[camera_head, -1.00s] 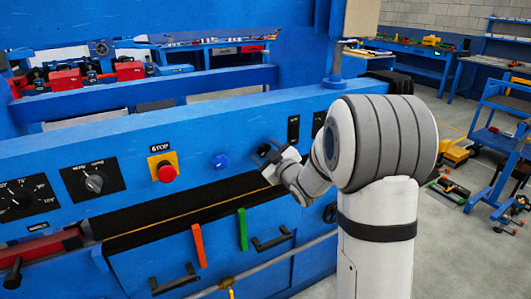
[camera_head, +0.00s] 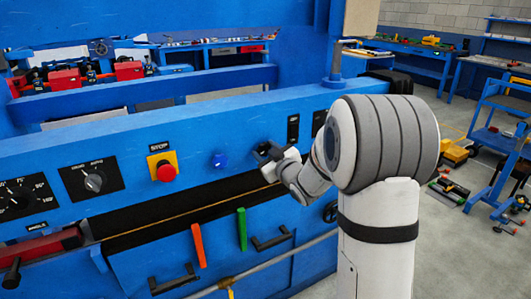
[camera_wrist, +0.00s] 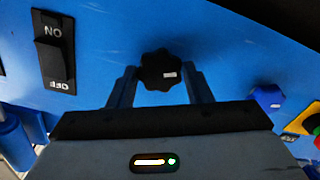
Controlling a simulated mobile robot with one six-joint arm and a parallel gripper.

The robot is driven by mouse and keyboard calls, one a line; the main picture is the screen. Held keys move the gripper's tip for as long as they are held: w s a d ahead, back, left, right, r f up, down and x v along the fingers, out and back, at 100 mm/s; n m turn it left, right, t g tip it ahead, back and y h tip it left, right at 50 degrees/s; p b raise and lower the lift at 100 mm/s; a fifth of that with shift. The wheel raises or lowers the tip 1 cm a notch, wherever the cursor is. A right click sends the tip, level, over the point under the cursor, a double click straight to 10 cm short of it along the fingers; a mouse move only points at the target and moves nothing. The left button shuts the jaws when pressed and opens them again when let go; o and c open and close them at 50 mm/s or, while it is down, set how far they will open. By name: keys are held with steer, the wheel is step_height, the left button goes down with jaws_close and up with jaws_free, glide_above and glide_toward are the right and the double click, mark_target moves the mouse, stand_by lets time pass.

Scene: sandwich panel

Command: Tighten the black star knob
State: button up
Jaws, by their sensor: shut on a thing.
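The black star knob (camera_wrist: 162,71) sits on the blue panel in the upper middle of the wrist view, with a small light mark on its face. My gripper (camera_wrist: 160,88) has one finger on each side of the knob and is shut on it. In the head view my gripper (camera_head: 268,152) is at the panel, right of the blue knob, and it hides most of the star knob.
A blue knob (camera_head: 219,160) and a red stop button (camera_head: 166,173) are on the panel left of my gripper. A black rocker switch (camera_wrist: 54,52) is at the wrist view's left. Orange (camera_head: 198,245) and green (camera_head: 242,229) handles hang below.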

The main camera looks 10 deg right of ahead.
steer(key=m, duration=0.6)
steer(key=shift+d, duration=0.15)
steer(key=m+p, duration=0.1)
steer(key=m, duration=0.3)
steer(key=m+p, duration=0.1)
steer(key=m, duration=0.2)
steer(key=shift+d+m, duration=0.1)
steer(key=shift+m, duration=0.2)
steer(key=m+p, duration=0.2)
steer(key=m, duration=0.2)
steer(key=shift+w+f, duration=0.1)
steer(key=m+p, duration=0.1)
steer(key=m, duration=0.3)
steer(key=shift+f+m, duration=0.15)
steer(key=shift+m, duration=0.15)
steer(key=shift+p, duration=0.3)
steer(key=o, duration=1)
steer(key=shift+c, duration=0.2)
